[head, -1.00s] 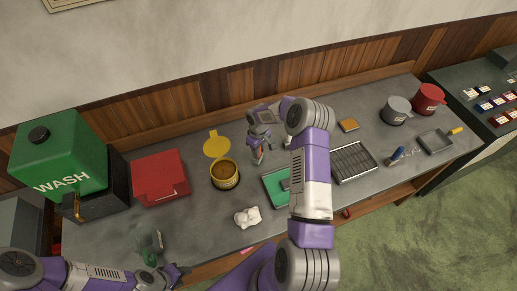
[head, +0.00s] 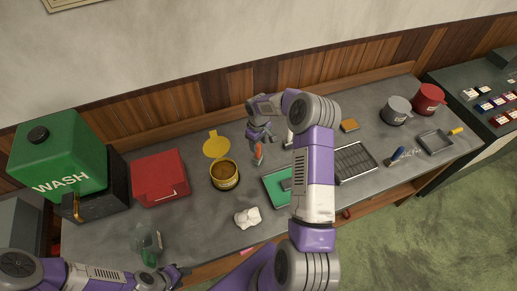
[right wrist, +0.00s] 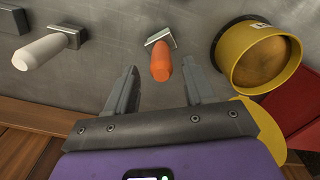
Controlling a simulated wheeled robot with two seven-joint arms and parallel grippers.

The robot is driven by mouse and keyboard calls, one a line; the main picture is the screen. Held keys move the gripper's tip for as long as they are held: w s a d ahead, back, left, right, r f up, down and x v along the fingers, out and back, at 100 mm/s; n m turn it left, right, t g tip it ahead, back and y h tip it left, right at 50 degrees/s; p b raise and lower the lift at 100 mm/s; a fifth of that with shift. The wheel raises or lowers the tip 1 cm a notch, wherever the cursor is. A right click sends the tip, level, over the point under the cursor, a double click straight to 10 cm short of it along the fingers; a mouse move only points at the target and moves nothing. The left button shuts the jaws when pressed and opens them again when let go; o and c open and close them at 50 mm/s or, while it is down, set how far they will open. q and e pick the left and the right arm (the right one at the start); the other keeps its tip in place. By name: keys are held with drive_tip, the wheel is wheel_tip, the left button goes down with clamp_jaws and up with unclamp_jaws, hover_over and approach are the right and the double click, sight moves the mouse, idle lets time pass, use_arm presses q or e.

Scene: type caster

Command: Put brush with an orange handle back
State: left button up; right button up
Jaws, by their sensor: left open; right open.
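The brush with an orange handle (head: 259,153) is at the back middle of the bench, just right of the yellow tin. In the right wrist view its orange handle (right wrist: 161,65) sticks out from a small square metal piece; its bristles are hidden. My right gripper (head: 264,136) is open just behind the handle. In the right wrist view the handle lies ahead of and between the open fingers (right wrist: 158,88), with clear gaps on both sides. My left gripper (head: 178,272) is open and empty at the front left edge of the bench.
A white handle (right wrist: 42,50) with a similar metal piece stands beside the orange one. The open yellow tin (head: 224,176) is close to my right gripper. A green tray (head: 272,186), white crumpled lump (head: 247,217) and clear cup (head: 147,240) stand nearer the front.

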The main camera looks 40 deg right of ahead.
wheel_tip(320, 180, up, 8)
drive_tip(key=shift+f, duration=0.25)
idle(0.5)
